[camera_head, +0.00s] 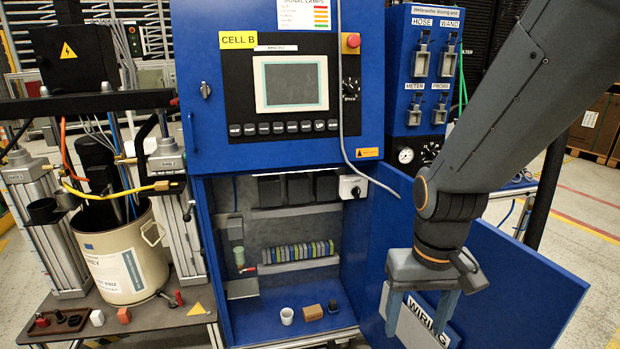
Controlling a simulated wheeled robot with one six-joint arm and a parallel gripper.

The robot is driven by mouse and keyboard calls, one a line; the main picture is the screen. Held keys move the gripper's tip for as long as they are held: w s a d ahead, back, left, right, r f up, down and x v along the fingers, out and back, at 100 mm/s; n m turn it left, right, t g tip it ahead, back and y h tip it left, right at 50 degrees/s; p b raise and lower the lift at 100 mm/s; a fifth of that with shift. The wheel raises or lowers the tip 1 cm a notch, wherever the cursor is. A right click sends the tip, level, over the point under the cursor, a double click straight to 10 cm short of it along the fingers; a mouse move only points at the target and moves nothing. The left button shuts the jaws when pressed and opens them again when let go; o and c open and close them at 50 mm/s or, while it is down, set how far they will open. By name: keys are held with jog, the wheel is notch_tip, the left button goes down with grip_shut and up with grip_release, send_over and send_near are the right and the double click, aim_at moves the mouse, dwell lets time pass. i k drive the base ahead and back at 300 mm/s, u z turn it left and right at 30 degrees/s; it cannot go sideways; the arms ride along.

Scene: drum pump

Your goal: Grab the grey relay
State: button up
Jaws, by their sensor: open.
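I cannot single out the grey relay for certain. A small dark block (333,306) stands at the right on the blue cabinet floor, beside a brown block (312,312); it is too small to tell if it is a relay. Dark grey box-shaped units (298,190) sit in a row high inside the cabinet. My gripper (419,313) hangs fingers down at the right, open and empty. It is in front of the open blue door and its WIRING label, apart from the blocks and to their right.
The open cabinet door (510,285) spreads to the right. A white cup (287,316) stands on the cabinet floor. A row of coloured terminal blocks (298,252) sits on a rail above. A beige drum (120,255) and small blocks are on the left bench.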

aim_at(332, 304)
jog(key=u, duration=0.05)
jog(key=k, duration=0.65)
jog(key=u, duration=0.6)
jog(key=i, duration=1.65)
jog(key=z, duration=0.85)
